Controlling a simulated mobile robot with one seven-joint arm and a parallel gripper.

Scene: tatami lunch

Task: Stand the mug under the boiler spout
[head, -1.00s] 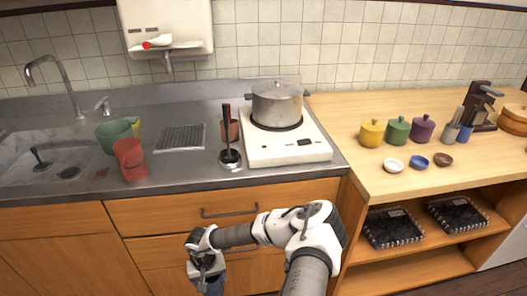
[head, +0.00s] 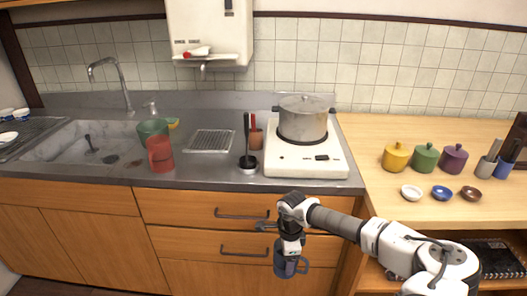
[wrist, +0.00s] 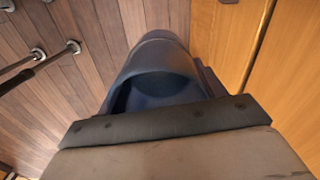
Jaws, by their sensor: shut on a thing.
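My gripper (head: 290,243) is shut on a dark blue mug (head: 287,266) and holds it roughly upright, low in front of the wooden drawers, below the counter edge. In the wrist view the mug (wrist: 160,62) shows just beyond the gripper (wrist: 170,120), with the floor behind it. The white boiler (head: 208,28) hangs on the tiled wall at the upper middle of the head view. Its spout (head: 204,72) points down over the counter. A metal grate (head: 209,142) lies on the counter below the spout, with nothing on it.
Drawer handles (head: 243,213) stick out beside the held mug.

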